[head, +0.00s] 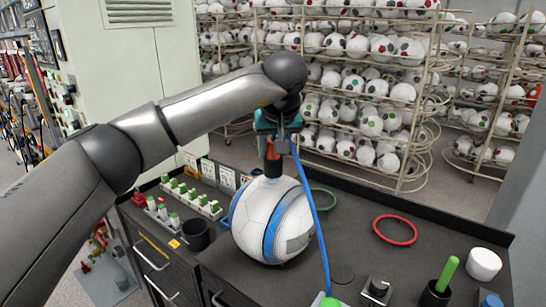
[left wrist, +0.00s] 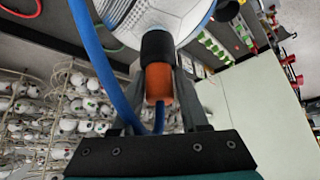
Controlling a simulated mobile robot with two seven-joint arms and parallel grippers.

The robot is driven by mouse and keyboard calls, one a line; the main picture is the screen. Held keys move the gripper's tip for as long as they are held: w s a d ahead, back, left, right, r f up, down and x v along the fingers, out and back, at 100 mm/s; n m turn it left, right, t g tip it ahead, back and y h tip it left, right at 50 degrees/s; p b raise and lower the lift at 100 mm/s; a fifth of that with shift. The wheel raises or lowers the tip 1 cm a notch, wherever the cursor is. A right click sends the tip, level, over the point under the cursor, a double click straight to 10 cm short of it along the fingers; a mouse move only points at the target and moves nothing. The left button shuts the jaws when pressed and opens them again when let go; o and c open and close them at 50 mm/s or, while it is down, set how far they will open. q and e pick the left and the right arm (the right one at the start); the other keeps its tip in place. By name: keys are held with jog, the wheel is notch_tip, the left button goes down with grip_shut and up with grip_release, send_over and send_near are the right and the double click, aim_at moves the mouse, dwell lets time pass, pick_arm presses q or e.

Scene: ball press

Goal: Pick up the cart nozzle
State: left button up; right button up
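The cart nozzle (head: 273,150), orange with a black end, stands upright on top of the white ball (head: 262,222), its black end at the ball's surface. Whether it goes into the ball is hidden. A blue hose (head: 313,205) runs from it down to the counter. My left gripper (head: 274,146) points down around the nozzle. In the left wrist view the nozzle (left wrist: 158,80) sits between the two grey fingers (left wrist: 159,75), which appear closed on its sides; the exact contact is partly hidden. My right gripper is not in view.
On the dark counter (head: 352,245) are a red ring (head: 395,230), a green ring (head: 322,198), a white cup (head: 483,264), a black cup (head: 196,234) and a black holder with a green stick (head: 446,275). Racks of balls (head: 350,100) stand behind.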

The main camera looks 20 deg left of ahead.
pick_arm(q)
jog(key=shift+f, duration=0.1)
grip_shut()
jog(key=shift+s, duration=0.1)
